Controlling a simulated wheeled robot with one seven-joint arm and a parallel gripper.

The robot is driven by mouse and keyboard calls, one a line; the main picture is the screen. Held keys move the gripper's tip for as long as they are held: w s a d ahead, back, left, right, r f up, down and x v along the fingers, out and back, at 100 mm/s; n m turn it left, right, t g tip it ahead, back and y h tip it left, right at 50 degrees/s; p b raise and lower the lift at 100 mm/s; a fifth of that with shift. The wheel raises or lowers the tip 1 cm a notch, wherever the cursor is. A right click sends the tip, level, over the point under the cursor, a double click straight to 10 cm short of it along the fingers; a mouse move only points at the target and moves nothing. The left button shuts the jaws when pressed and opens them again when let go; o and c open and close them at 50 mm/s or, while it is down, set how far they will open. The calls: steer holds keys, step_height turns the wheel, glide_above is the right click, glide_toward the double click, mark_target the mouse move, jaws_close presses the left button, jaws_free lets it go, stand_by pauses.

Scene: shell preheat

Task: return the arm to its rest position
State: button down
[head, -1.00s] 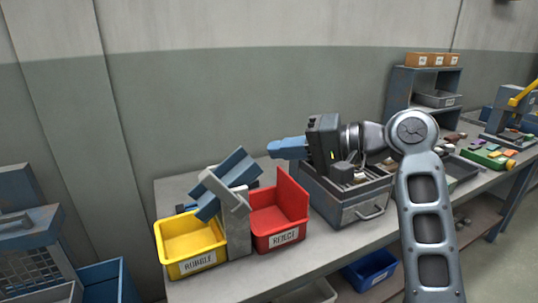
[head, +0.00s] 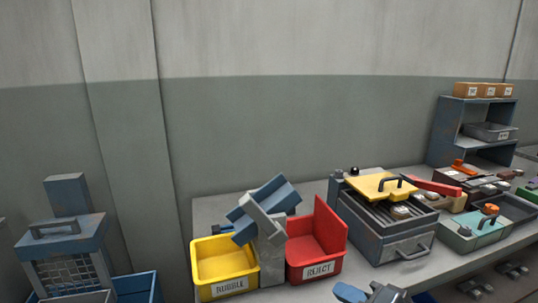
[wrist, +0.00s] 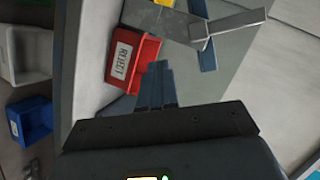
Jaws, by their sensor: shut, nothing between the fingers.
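My gripper (wrist: 157,70) is shut and empty in the wrist view, its blue-grey fingers together. In the head view only the tip of my gripper (head: 348,292) and a bit of my wrist show at the bottom edge, below and in front of the red bin marked REJECT (head: 329,270). The red bin also shows in the wrist view (wrist: 128,60), beside the fingers. Most of my arm is out of the head view.
A yellow bin marked RUBBLE (head: 225,266) and a blue-and-grey chute (head: 262,215) stand left of the red bin. A grey drawer unit (head: 398,243) with a yellow handled lid (head: 382,187) is at right. A blue bin (wrist: 33,118) lies below the bench.

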steer(key=s+d+f+h, duration=0.2)
steer(key=s+f, duration=0.1)
steer(key=s, duration=0.4)
steer(key=s+d+f+t+h, duration=0.1)
steer(key=s+d+f+h, duration=0.15)
steer(key=s, duration=0.45)
steer(key=s+d+f+h, duration=0.1)
steer(key=s+f+h, duration=0.1)
steer(key=s+f, duration=0.35)
steer(key=s+r+n, duration=0.2)
steer(key=s+r, duration=0.2)
steer(key=s, duration=0.3)
steer(key=s+d+r+n+t+h, duration=0.1)
steer(key=s+r+n, duration=0.1)
steer(key=s, duration=0.4)
steer(key=s+r+n, duration=0.2)
steer(key=s+r, duration=0.3)
steer(key=s, duration=0.2)
steer(key=shift+s+d+r+t, duration=0.15)
steer(key=shift+s+r+t, duration=0.15)
steer(key=shift+s+t, duration=0.1)
